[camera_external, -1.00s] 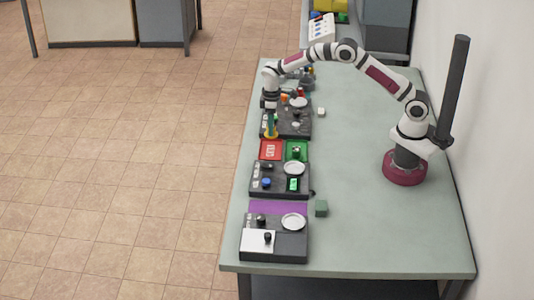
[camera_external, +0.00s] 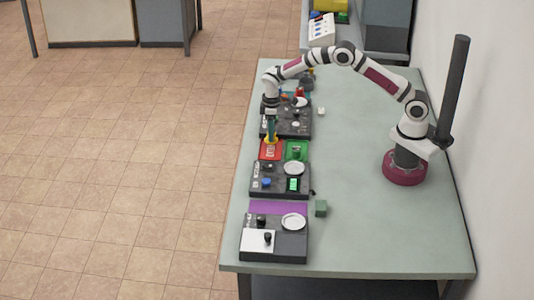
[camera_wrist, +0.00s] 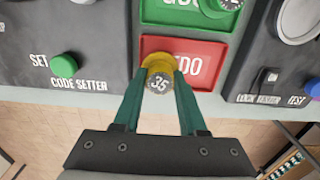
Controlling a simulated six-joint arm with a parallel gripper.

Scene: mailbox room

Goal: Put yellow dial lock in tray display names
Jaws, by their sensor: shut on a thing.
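My gripper (camera_wrist: 163,74) is shut on the yellow dial lock (camera_wrist: 158,61), whose dark face reads 35 in the wrist view. The lock is over the red tray (camera_wrist: 207,49) and covers part of its white lettering. I cannot tell whether it touches the tray. In the external view, my gripper (camera_external: 271,133) points down at the red tray (camera_external: 265,155), with a bit of yellow at its tips. The green tray (camera_wrist: 165,12) is next to the red one and bears another round dial lock (camera_wrist: 222,4), partly cut off.
Dark panels with knobs stand on both sides of the trays, one with a green knob (camera_wrist: 64,65) marked SET, one with a blue button (camera_wrist: 314,88). A purple mat (camera_external: 278,208) and a green cube (camera_external: 321,208) are nearer.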

